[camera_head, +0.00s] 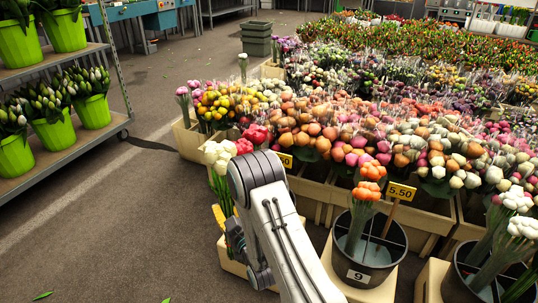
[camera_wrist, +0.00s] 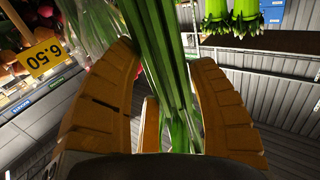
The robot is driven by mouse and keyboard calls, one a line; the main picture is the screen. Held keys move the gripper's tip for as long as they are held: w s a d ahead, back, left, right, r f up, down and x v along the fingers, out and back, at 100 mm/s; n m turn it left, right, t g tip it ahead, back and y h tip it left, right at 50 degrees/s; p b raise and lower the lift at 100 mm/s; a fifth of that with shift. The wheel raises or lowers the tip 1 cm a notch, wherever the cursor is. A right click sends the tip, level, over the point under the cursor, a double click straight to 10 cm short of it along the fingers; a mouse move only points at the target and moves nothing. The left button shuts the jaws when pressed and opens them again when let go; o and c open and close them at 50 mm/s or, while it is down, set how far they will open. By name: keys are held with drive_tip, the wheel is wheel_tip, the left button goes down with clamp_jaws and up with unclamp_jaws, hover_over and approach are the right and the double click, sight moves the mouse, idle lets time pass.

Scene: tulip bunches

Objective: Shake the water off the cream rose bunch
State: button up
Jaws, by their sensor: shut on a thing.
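A cream rose bunch (camera_head: 217,156) stands roughly upright at the left of my arm in the head view, its green stems hanging below the pale heads. My gripper (camera_head: 223,215) is partly hidden behind my arm; its yellow fingers show at the stems. The flower heads are out of the wrist view. I cannot see any water drops on the bunch.
A black bucket (camera_head: 343,268) marked 9 holds an orange bunch (camera_head: 366,200); another bucket (camera_head: 457,286) with white flowers stands at the right. Crates of wrapped bunches fill the right and back. A rack (camera_head: 65,158) with green pots is at the left. The floor (camera_head: 140,220) between is clear.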

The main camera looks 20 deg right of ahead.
wheel_tip(320, 180, down, 5)
drive_tip(key=shift+r, duration=2.4)
wheel_tip(320, 180, down, 5)
